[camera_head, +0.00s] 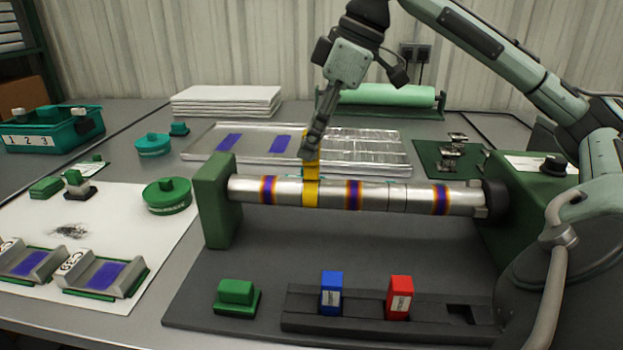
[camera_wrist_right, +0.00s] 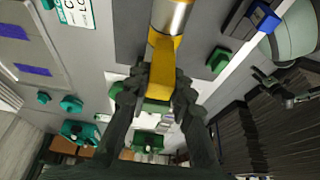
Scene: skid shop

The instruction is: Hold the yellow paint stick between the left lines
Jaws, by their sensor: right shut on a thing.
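My right gripper (camera_head: 311,152) is shut on the yellow paint stick (camera_head: 311,168), above the silver pipe (camera_head: 382,196). In the right wrist view the stick (camera_wrist_right: 160,72) sits between the two fingers and reaches the pipe (camera_wrist_right: 173,15). A yellow band (camera_head: 310,194) lies on the pipe directly below the stick, between the left and middle heat-coloured rings. The stick appears to touch the pipe there. I cannot make out the thin left lines under the yellow. My left gripper is not in view.
A blue stick (camera_head: 331,294) and a red stick (camera_head: 399,297) stand in a dark rack (camera_head: 365,312) in front, beside an empty slot (camera_head: 461,314). A green end block (camera_head: 216,200) flanks the pipe's left end. Metal trays (camera_head: 200,143) lie behind it.

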